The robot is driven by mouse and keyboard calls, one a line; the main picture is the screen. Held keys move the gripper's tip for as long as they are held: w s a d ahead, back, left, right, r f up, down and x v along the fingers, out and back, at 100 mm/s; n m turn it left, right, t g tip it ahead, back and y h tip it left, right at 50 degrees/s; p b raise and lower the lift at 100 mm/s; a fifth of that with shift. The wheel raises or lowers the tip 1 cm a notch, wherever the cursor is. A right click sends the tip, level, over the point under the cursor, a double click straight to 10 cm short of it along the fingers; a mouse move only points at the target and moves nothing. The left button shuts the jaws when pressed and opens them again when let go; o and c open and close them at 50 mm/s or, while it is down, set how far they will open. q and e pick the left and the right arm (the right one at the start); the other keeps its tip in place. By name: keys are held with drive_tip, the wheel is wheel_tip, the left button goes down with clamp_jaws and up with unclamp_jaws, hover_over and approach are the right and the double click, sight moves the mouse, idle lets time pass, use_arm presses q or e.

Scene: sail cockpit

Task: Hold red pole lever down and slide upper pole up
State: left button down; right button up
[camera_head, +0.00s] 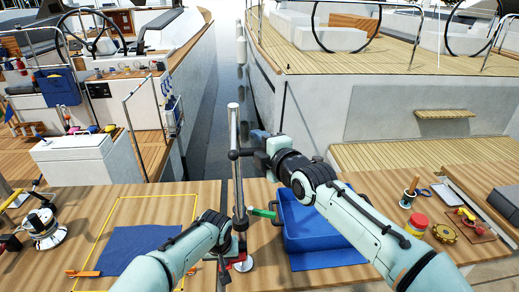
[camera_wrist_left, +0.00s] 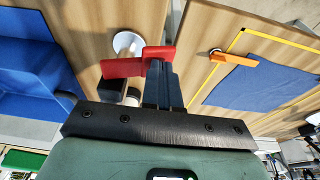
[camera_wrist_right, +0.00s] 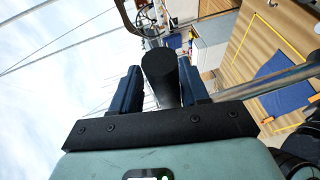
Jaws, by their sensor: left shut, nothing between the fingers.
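My right gripper (camera_head: 260,142) is at this handle. In the right wrist view, the black handle (camera_wrist_right: 160,68) sits between its two fingers (camera_wrist_right: 160,90), which close on its sides. The red lever (camera_head: 243,263) is low by the pole's foot. In the left wrist view, my left gripper (camera_wrist_left: 162,82) is shut, with its fingertips at the red lever (camera_wrist_left: 125,68).
A blue bin (camera_head: 315,240) stands right of the pole, partly behind my right arm. A blue cloth (camera_head: 140,248) lies inside a yellow outline at left. A winch (camera_head: 42,228) is far left.

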idle(0.3)
drive_tip(key=v, duration=1.2)
drive_tip(key=shift+r, duration=0.1)
use_arm(q)
drive_tip(key=w+p+v, duration=0.2)
drive_tip(key=p+v, duration=0.2)
drive_tip(key=v, duration=0.3)
drive_tip(key=shift+r, duration=0.6)
use_arm(e)
wheel_tip(320, 180, up, 6)
drive_tip(key=w, duration=0.1)
use_arm(q)
drive_tip(key=shift+s, duration=0.2)
use_arm(e)
drive_tip(key=shift+s+r, duration=0.15)
